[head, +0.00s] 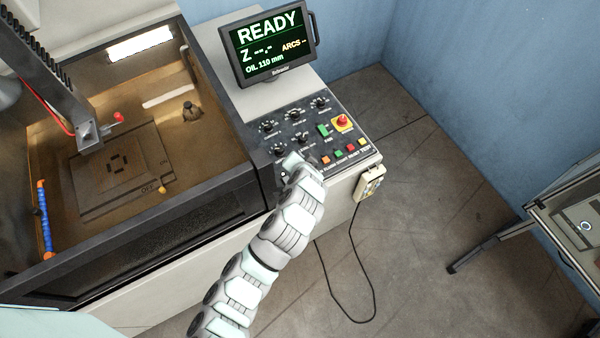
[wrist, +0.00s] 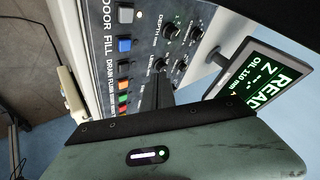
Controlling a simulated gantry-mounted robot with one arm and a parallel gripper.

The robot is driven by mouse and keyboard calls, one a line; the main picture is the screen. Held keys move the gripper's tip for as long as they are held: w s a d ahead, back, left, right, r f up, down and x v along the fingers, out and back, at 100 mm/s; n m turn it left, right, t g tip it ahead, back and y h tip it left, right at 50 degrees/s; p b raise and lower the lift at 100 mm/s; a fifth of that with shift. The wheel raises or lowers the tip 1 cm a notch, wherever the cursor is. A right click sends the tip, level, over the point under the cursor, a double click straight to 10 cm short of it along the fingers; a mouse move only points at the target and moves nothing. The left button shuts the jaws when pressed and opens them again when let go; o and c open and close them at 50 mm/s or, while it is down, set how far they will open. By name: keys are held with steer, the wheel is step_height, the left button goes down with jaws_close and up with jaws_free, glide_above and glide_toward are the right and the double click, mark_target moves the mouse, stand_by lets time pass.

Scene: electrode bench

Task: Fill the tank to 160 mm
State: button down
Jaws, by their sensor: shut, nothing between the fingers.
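The tank (head: 227,165) is on the left in the head view, with a brownish interior. The display (head: 272,45) reads READY and OIL 110 mm; it also shows in the wrist view (wrist: 262,82). The control panel (head: 335,135) is below the display.
A red emergency stop (head: 342,122) and several knobs (head: 302,138) are on the panel. A handheld pendant (head: 369,183) hangs on the cabinet's right side with a cable to the floor. A stand (head: 575,220) is at far right. The floor between is clear.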

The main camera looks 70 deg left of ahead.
step_height(320, 180, down, 7)
steer(key=b, duration=0.3)
steer(key=shift+b, duration=0.4)
stand_by(1.6)
steer(key=shift+f, duration=0.4)
steer(key=shift+f+b, duration=0.4)
steer(key=shift+f, duration=0.05)
stand_by(0.4)
stand_by(0.4)
steer(key=shift+r+p, duration=0.65)
steer(key=shift+r, duration=0.2)
steer(key=shift+r, duration=0.1)
step_height(320, 180, up, 5)
steer(key=p, duration=0.3)
steer(key=shift+p, duration=0.3)
